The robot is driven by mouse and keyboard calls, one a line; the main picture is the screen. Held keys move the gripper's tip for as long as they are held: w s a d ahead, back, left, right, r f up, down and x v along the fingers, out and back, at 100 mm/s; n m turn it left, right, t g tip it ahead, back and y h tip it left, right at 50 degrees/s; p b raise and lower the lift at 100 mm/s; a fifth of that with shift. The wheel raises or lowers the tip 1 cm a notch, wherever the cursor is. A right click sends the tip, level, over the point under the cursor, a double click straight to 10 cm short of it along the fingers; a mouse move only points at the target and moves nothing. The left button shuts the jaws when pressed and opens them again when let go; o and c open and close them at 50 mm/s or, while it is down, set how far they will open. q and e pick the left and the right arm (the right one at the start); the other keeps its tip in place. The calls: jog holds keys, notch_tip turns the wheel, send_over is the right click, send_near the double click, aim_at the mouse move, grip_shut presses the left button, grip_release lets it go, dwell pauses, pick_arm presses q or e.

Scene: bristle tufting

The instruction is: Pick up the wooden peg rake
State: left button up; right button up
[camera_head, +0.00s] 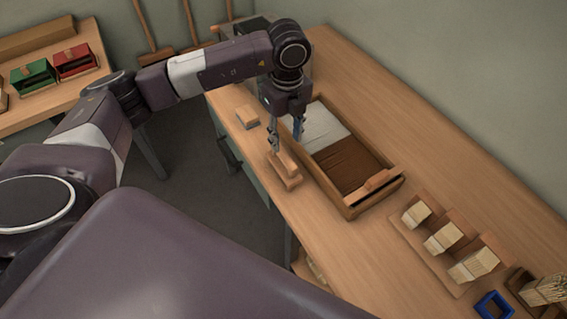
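My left gripper (287,147) points down over the near edge of the bench, with its two fingers apart. A small wooden piece (286,177) with a raised block on top lies on the bench just below the fingertips. It looks like the peg rake, but its pegs are not visible. The left fingertip is close to its raised top; I cannot tell whether they touch. Nothing is clearly held between the fingers. My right gripper is not in view.
A wooden tray (353,210) with pale and brown contents lies right of the gripper. A small wooden block (247,117) lies left. A board with several brushes (444,238), a blue box (494,305) and a bristle bundle (545,290) stand lower right. The bench's far right strip is clear.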

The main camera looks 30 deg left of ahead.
aim_at(284, 154)
pick_arm(q)
jog(key=f+p, duration=0.1)
jog(key=f, duration=0.3)
jog(key=f+p, duration=0.1)
jog(key=f, duration=0.1)
jog(key=shift+s+a+f+p, duration=0.2)
jog(key=shift+s+p, duration=0.15)
jog(key=shift+s, duration=0.05)
jog(key=shift+f, duration=0.4)
jog(key=shift+c, duration=0.4)
grip_shut()
